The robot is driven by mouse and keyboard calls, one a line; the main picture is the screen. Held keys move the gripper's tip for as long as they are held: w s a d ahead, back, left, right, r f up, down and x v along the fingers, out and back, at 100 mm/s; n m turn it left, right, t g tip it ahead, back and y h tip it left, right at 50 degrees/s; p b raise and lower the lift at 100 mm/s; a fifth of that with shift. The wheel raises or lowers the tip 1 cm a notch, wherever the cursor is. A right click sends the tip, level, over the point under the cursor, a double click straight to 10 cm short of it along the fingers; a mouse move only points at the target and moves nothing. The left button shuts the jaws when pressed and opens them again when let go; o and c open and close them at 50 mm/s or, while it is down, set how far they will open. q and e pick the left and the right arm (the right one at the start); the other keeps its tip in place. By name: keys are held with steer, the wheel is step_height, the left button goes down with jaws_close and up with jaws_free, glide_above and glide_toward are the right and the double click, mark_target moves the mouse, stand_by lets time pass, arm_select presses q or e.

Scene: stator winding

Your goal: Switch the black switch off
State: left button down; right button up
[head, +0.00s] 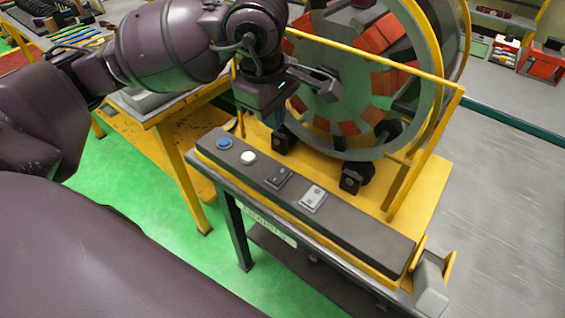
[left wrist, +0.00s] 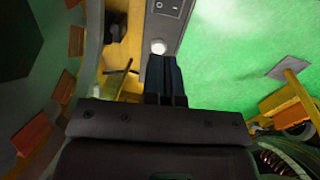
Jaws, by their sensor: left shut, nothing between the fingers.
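The black switch (head: 278,177) is set in a long dark control panel (head: 350,226), between a white round button (head: 248,157) and a pale grey switch (head: 313,198). Which way its rocker is tipped is too small to tell. In the left wrist view, the black switch (left wrist: 167,7) shows partly at the top edge, beyond the white button (left wrist: 158,47). My left gripper (head: 277,120) is shut and empty, above and behind the panel's left part, apart from the switch. Its closed fingers (left wrist: 163,65) point towards the panel and hide part of it. My right gripper is not in view.
A blue button (head: 224,143) is at the panel's left end. A large stator ring (head: 425,60) with orange blocks stands close behind, inside a yellow frame (head: 432,150). A yellow-legged table (head: 168,150) is at left.

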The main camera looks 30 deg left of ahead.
mark_target(277, 175)
arm_select(q)
steer(key=f, duration=0.4)
steer(key=w+f, duration=0.1)
steer(key=f, duration=0.4)
steer(key=w+f+b, duration=0.1)
steer(key=f, duration=0.4)
steer(key=shift+d, duration=0.2)
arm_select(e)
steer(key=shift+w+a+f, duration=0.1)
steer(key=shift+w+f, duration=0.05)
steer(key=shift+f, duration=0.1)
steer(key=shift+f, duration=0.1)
arm_select(q)
steer(key=shift+f+b, duration=0.35)
steer(key=shift+b, duration=0.1)
steer(key=shift+s, duration=0.15)
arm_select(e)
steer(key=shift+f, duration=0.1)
